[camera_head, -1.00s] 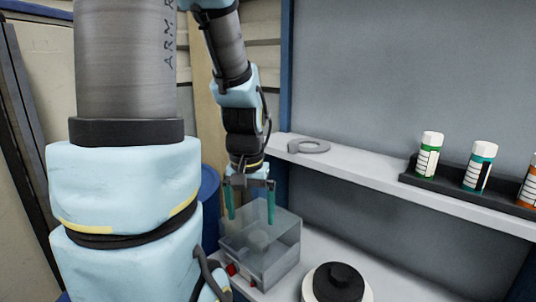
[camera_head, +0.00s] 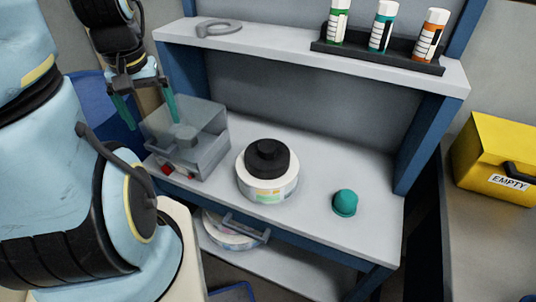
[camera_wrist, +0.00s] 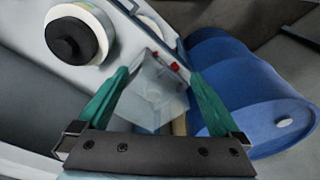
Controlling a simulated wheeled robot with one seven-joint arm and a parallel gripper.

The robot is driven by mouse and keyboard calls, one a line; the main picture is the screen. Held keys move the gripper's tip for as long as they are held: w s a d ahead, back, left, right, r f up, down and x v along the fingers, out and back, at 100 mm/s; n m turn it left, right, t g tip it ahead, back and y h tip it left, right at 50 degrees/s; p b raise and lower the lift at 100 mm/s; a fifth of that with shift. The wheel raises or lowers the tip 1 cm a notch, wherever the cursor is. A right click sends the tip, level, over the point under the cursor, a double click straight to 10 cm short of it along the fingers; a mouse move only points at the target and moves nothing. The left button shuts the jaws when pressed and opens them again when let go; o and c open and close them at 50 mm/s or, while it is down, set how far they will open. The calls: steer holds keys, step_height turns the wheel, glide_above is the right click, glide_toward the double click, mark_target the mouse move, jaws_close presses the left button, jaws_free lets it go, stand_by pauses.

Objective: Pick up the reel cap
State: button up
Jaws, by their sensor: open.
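A black, stepped round cap (camera_head: 267,157) sits on top of a white reel (camera_head: 268,188) with a coloured label, in the middle of the workbench top. The cap also shows in the wrist view (camera_wrist: 71,41) at the upper left, on the reel (camera_wrist: 96,22). My gripper (camera_head: 146,108) is open and empty, its two teal fingers pointing down. It is at the left of the bench by a clear box, well to the left of the reel and apart from it. The fingers also show in the wrist view (camera_wrist: 160,76), spread around the view of the box.
The clear box (camera_head: 205,151) with red parts at its front stands on the bench (camera_head: 320,232). A teal dome (camera_head: 344,202) is at right. The shelf (camera_head: 270,42) above holds a grey ring tool (camera_head: 219,27) and bottles in a black rack. A blue barrel (camera_wrist: 250,95) is near.

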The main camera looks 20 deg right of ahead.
steer(key=w+d+f+m+g+b, duration=0.1)
steer(key=d+f+b, duration=0.2)
steer(key=d, duration=0.6)
steer(key=w+d+f+m+b, duration=0.1)
steer(key=d+f+b, duration=0.25)
steer(key=d, duration=0.55)
steer(key=w+d+f+m+g+b, duration=0.15)
steer(key=d+b, duration=0.25)
steer(key=d, duration=0.5)
steer(key=shift+n+t, duration=0.45)
steer(key=f, duration=0.3)
steer(key=f+p, duration=0.1)
steer(key=f, duration=0.7)
steer(key=shift+w+a+p, duration=0.15)
steer(key=shift+a+p, duration=0.1)
steer(key=shift+p, duration=0.1)
steer(key=shift+r, duration=0.1)
steer(key=c, duration=1.5)
step_height(320, 180, up, 10)
step_height(320, 180, up, 7)
steer(key=p, duration=0.6)
glide_above(267, 146)
steer(key=shift+d, duration=0.1)
